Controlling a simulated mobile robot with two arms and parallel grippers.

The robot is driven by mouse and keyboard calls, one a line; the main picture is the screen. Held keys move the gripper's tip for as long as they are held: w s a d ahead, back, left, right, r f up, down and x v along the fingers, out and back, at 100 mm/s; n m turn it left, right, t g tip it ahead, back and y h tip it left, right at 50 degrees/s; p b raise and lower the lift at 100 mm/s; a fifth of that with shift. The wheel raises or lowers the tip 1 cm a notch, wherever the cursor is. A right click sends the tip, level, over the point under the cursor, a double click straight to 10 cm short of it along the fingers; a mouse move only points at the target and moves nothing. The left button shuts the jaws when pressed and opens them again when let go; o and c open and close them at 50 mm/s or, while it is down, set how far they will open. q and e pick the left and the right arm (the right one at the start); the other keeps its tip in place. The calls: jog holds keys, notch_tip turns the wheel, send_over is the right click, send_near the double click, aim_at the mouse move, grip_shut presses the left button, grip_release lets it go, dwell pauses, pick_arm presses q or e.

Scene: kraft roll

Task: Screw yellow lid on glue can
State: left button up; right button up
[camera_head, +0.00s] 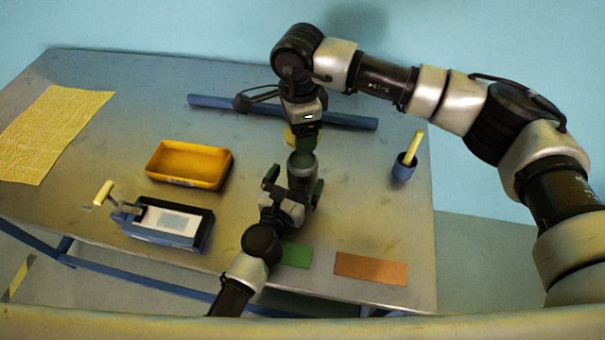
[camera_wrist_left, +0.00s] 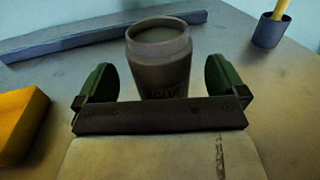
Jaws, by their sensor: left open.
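The grey glue can (camera_head: 302,165) stands upright on the table, and its round mouth is uncovered in the left wrist view (camera_wrist_left: 160,60). My left gripper (camera_head: 294,184) is open, with one green finger on each side of the can. The left wrist view shows gaps between the fingers and the can. The yellow lid (camera_head: 290,138) is at my right gripper (camera_head: 304,135), above and just behind the can in the head view. The right gripper's fingers appear closed on the lid, partly hiding it. The lid is apart from the can.
A blue bar (camera_head: 220,102) lies behind the can. A yellow tray (camera_head: 165,178) and a grey-blue device (camera_head: 165,240) are at left. A blue cup with a brush (camera_head: 403,170) stands at right. Green (camera_head: 297,255) and orange (camera_head: 371,269) pieces lie near the front edge. A patterned sheet (camera_head: 50,130) is far left.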

pick_arm(q)
jog(key=shift+x, duration=1.9)
jog(key=shift+c, duration=0.2)
jog(key=c, duration=1.2)
jog(key=shift+c, duration=0.2)
pick_arm(e)
send_over(300, 163)
jog(key=shift+f, duration=2.45)
